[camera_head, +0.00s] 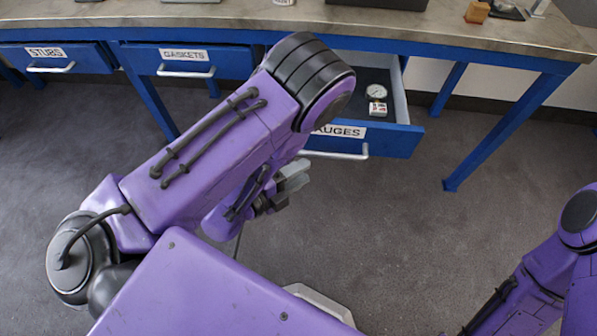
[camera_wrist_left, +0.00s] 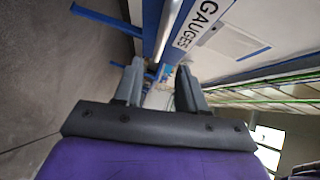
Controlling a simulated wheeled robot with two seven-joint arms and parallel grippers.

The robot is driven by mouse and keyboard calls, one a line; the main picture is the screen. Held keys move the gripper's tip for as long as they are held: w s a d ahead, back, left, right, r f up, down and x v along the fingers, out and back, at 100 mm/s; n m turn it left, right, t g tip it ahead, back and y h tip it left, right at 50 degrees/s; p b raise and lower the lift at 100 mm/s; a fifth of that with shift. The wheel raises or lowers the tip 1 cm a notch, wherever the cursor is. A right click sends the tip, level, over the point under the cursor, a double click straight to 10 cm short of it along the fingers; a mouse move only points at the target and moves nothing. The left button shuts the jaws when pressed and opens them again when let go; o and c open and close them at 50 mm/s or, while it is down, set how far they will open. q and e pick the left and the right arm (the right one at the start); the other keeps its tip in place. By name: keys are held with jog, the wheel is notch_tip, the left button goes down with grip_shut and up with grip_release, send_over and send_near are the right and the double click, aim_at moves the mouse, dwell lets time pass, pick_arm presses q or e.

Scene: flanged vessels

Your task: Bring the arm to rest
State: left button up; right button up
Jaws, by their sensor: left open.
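My left arm reaches in from the left in the head view, its elbow raised in front of the bench. My left gripper (camera_head: 291,180) hangs below the elbow, partly hidden by the arm, just in front of the gauges drawer. In the left wrist view the left gripper (camera_wrist_left: 159,80) shows two grey fingers apart with nothing between them. The gauges drawer (camera_head: 392,138) stands pulled out; its labelled front also shows in the left wrist view (camera_wrist_left: 222,35). My right arm is at the lower right of the head view; its gripper is out of view.
The stubs drawer (camera_head: 88,59) and gasketsdrawer (camera_head: 225,62) are to the left under the bench top (camera_head: 230,22). The floor (camera_head: 390,240) between my arms is clear.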

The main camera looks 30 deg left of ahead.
dwell(0.3)
pick_arm(q)
jog(key=s+a+f+n+g+y+p, duration=0.1)
jog(key=a+f+n+g+y, duration=0.1)
jog(key=f+n, duration=0.45)
jog(key=s+a+f+n+g+y, duration=0.2)
jog(key=f+n+g+y, duration=0.1)
jog(key=n, duration=0.6)
jog(key=s+a+f+n+g+y+p, duration=0.1)
jog(key=s+a+f+n+g+y, duration=0.1)
jog(key=s+n, duration=0.4)
jog(key=s+a+f+n+g+y+p, duration=0.2)
jog(key=s+a+f+n+g+y, duration=0.1)
jog(key=s+a+n, duration=0.3)
jog(key=shift+s+f+g, duration=0.15)
jog(key=shift+s+g, duration=0.6)
jog(key=shift+g, duration=0.15)
